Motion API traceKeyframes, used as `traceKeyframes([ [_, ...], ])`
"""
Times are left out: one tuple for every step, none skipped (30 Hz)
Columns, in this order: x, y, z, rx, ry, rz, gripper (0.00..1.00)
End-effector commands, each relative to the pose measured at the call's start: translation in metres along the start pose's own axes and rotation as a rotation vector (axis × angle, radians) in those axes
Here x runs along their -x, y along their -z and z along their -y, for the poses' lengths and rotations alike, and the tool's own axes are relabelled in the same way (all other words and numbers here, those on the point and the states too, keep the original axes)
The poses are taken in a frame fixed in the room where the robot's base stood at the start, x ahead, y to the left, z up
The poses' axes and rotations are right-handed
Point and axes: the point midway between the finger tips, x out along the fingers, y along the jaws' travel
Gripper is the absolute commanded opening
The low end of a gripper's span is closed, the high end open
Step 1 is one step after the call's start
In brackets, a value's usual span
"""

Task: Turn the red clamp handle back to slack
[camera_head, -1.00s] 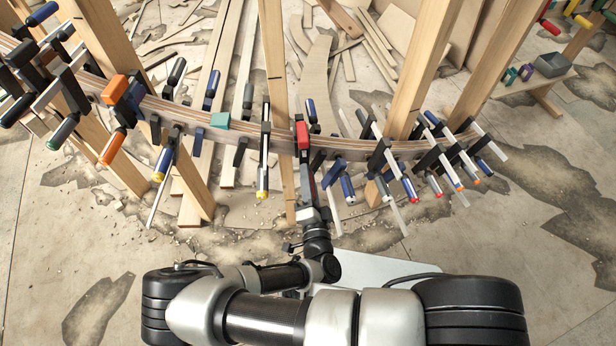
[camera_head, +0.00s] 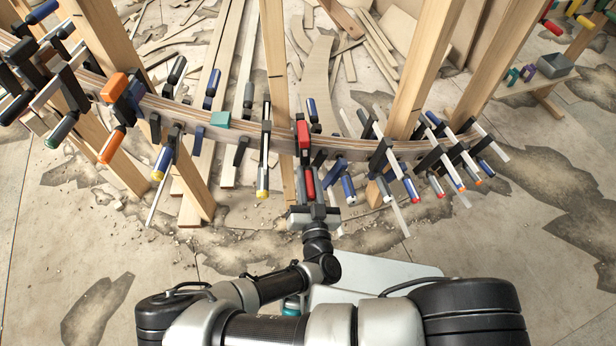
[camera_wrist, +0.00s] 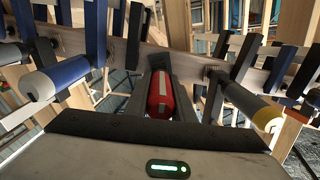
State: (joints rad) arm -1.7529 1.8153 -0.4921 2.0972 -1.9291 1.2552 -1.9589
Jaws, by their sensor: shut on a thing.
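The red clamp handle (camera_head: 310,184) points toward me below the curved stringer (camera_head: 270,140), near its middle. It also shows end-on in the wrist view (camera_wrist: 160,97), with a pale stripe along it. My gripper (camera_head: 311,186) is shut on this handle, with one dark finger on each side of it. In the wrist view the fingers (camera_wrist: 160,95) flank the handle closely. A red clamp head (camera_head: 303,134) sits on the stringer directly above. The clamp's screw behind the handle is mostly hidden.
A yellow-tipped clamp (camera_head: 263,165) hangs close to the left, and blue-handled clamps (camera_head: 348,190) stand close to the right. In the wrist view, a blue-and-white handle (camera_wrist: 55,78) and a yellow-ended one (camera_wrist: 250,103) flank my gripper. Wooden posts (camera_head: 275,70) rise behind.

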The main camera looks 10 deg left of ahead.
Motion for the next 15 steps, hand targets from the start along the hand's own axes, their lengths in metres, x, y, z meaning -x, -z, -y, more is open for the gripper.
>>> traceKeyframes([
  [-0.0002, 0.0003, 0.0002, 0.021, 0.001, -0.002, 0.00],
  [-0.0002, 0.0003, 0.0003, 0.035, 0.001, -0.002, 0.00],
  [-0.0002, 0.0003, 0.0004, 0.049, 0.001, -0.002, 0.00],
  [-0.0002, 0.0004, 0.0005, 0.060, 0.001, -0.002, 0.00],
  [-0.0002, 0.0004, 0.0006, 0.069, 0.001, -0.002, 0.00],
  [-0.0002, 0.0004, 0.0007, 0.079, 0.001, -0.002, 0.00],
  [-0.0002, 0.0005, 0.0007, 0.086, 0.001, -0.002, 0.00],
  [-0.0002, 0.0005, 0.0008, 0.092, 0.002, -0.002, 0.00],
  [-0.0002, 0.0005, 0.0009, 0.099, 0.002, -0.002, 0.00],
  [-0.0002, 0.0005, 0.0009, 0.103, 0.002, -0.002, 0.00],
  [-0.0002, 0.0005, 0.0009, 0.106, 0.002, -0.002, 0.00],
  [-0.0002, 0.0006, 0.0010, 0.109, 0.002, -0.002, 0.00],
  [-0.0002, 0.0006, 0.0010, 0.110, 0.002, -0.002, 0.00],
  [-0.0002, 0.0006, 0.0010, 0.111, 0.002, -0.002, 0.00],
  [-0.0002, 0.0007, 0.0010, 0.112, 0.002, -0.002, 0.00],
])
